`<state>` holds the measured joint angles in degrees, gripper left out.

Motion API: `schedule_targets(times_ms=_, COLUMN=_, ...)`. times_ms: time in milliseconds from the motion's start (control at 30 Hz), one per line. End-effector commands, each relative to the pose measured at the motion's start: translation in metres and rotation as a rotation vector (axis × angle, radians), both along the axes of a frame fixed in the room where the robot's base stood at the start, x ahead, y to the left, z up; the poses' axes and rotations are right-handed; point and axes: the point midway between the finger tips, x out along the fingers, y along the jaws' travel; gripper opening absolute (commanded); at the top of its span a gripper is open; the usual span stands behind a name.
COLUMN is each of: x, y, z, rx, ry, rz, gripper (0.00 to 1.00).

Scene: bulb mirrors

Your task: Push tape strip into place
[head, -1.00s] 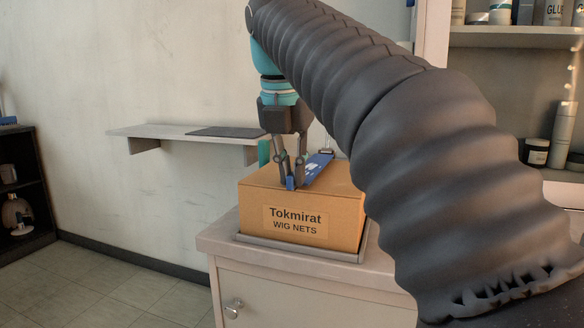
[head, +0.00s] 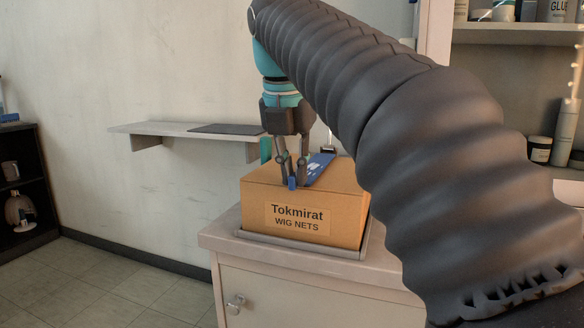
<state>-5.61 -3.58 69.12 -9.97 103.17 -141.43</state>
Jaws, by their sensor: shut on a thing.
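The tape strip (head: 318,169) is blue with white marks and lies along the top of a cardboard box (head: 262,206). The box is labelled "Tokmirat WIG NETS". My gripper (head: 292,180) points down at the front part of the box top. Its fingers are shut on a small blue piece at the strip's near end. I cannot tell whether the strip lies flat on the box all along.
The box sits on a grey tray (head: 300,248) on a pale cabinet (head: 285,296). A wall shelf (head: 160,130) with a dark mat (head: 225,129) is behind to the left. Shelves with bottles and jars (head: 540,150) stand at the right. A dark shelf unit (head: 30,180) stands far left.

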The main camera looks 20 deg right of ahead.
Motion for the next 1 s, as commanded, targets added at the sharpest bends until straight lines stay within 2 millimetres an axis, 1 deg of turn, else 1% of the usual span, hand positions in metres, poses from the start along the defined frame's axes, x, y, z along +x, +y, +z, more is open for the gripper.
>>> schedule_targets(times_ms=367, x=-0.0002, y=0.0001, z=-0.0023, rx=0.000, ry=0.005, rz=0.000, gripper=0.00)
schedule_targets(times_ms=400, x=-0.0002, y=0.0001, z=-0.0024, rx=0.000, ry=0.006, rz=0.000, gripper=0.21)
schedule_targets(times_ms=467, x=-0.0001, y=0.0001, z=-0.0023, rx=0.000, ry=0.005, rz=0.000, gripper=0.36)
schedule_targets(times_ms=500, x=-0.0001, y=0.0001, z=-0.0021, rx=0.000, ry=0.005, rz=-0.001, gripper=0.40)
schedule_targets(times_ms=1000, x=-0.0002, y=0.0001, z=-0.0004, rx=0.000, ry=0.001, rz=0.000, gripper=0.40)
